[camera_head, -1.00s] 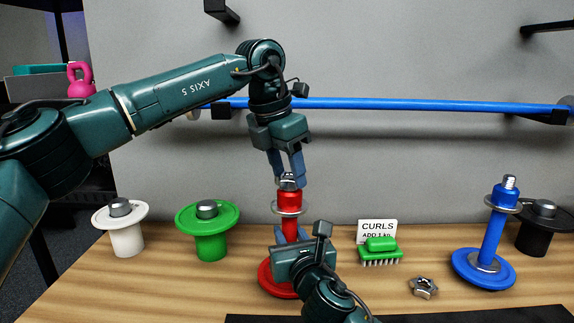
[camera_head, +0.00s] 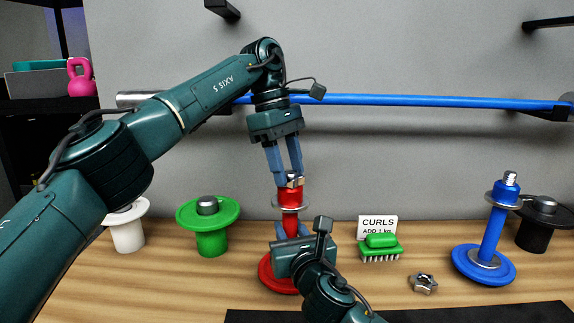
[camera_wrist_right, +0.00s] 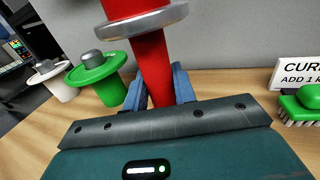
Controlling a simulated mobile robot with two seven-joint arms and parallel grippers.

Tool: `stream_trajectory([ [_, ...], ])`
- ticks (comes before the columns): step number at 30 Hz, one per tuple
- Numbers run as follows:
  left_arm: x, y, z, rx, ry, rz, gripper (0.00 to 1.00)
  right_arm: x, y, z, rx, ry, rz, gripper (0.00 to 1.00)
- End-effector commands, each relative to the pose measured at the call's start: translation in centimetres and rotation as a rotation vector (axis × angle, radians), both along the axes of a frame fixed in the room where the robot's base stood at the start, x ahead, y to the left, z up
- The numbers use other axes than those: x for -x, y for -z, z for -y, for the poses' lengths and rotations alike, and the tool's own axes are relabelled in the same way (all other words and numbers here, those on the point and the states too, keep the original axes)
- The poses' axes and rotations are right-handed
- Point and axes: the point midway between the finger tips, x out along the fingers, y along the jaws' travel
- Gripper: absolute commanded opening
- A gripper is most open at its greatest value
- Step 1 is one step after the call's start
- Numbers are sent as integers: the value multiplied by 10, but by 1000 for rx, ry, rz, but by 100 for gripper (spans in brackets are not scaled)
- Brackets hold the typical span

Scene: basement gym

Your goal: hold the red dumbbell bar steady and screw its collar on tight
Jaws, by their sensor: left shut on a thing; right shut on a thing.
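The red dumbbell bar (camera_head: 291,222) stands upright on its red plate (camera_head: 268,272), with a grey ring partway up. A metal collar (camera_head: 292,181) sits at its top, partly hidden by fingers. My left gripper (camera_head: 291,180) points down from above and is shut on the collar. My right gripper (camera_head: 291,234) is low at the bar, its fingers shut around the red shaft below the ring. The right wrist view shows the shaft (camera_wrist_right: 153,65) between these fingers (camera_wrist_right: 160,88). The threads under the collar cannot be made out.
A loose star-shaped metal nut (camera_head: 423,284) and a green brush (camera_head: 380,248) lie to the right, before a CURLS card (camera_head: 377,226). A blue dumbbell (camera_head: 492,235) stands farther right. Green (camera_head: 210,238) and white (camera_head: 128,235) plate holders stand left. A blue barbell (camera_head: 420,101) spans the wall.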

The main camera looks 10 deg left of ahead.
Motion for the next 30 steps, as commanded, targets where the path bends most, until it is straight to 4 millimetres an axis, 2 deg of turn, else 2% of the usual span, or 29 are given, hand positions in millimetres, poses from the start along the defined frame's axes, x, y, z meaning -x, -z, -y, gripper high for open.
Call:
stream_trajectory([
  [6, -1, -1, 0, 3, 188, 4, 19, 1, 2, -1, 2, -2, -2, 0],
  [16, -1, -2, 0, 5, 208, 5, 19, 1, 2, 0, 2, -2, -4, 0],
  [17, -1, -2, 0, 5, 208, 5, 49, 1, 2, 0, 2, -1, -4, 0],
  [24, -1, -1, 0, 4, 208, 4, 68, 1, 2, 0, 2, -1, -4, 0],
  [30, -1, 0, 0, 4, 208, 3, 72, 1, 2, 0, 2, -1, -4, 0],
])
